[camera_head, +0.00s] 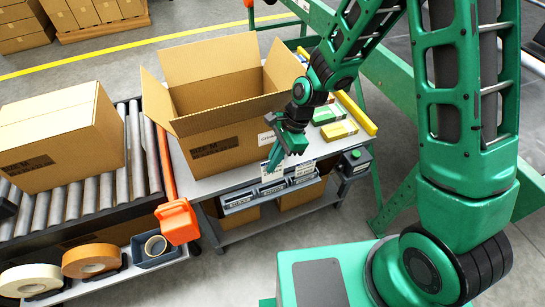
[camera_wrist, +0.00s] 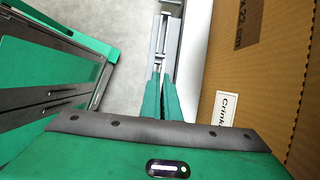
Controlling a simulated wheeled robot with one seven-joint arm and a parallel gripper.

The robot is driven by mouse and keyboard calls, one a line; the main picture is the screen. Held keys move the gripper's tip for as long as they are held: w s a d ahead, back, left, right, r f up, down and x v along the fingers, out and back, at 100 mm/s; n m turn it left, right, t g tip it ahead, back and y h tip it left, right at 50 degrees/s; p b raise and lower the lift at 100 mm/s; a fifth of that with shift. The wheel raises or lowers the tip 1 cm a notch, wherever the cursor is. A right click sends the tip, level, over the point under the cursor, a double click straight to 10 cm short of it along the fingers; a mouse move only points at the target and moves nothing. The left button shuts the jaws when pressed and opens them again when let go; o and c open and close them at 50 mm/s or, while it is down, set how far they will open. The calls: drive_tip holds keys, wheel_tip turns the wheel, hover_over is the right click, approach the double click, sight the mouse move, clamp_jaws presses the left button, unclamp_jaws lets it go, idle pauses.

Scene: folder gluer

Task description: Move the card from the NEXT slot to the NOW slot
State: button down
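My gripper (camera_head: 272,163) points down over the front edge of the workbench, at a grey slot rack (camera_head: 240,202) with small labels along its front. A small white card (camera_head: 268,174) shows at the fingertips, above the middle of the rack. Another white card (camera_head: 304,168) stands at the rack's right end. In the wrist view the two green fingers (camera_wrist: 161,88) are close together with a thin gap, and the rack (camera_wrist: 170,45) lies beyond them. The card is nearly edge-on there. The slot labels are too small to read, so I cannot tell NOW from NEXT.
A large open carton (camera_head: 220,145) stands on the bench just behind the gripper; its side (camera_wrist: 265,70) is close at right in the wrist view. An orange part (camera_head: 178,221) hangs left of the rack. A box with a green button (camera_head: 355,160) is at right.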

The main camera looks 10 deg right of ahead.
drive_tip(key=shift+f, duration=2.8)
drive_tip(key=shift+f, duration=0.1)
drive_tip(key=c, duration=1.9)
unclamp_jaws()
drive_tip(key=shift+c, duration=0.2)
drive_tip(key=v, duration=1)
drive_tip(key=shift+d+r, duration=0.2)
drive_tip(key=shift+r, duration=0.15)
drive_tip(key=shift+w, duration=0.15)
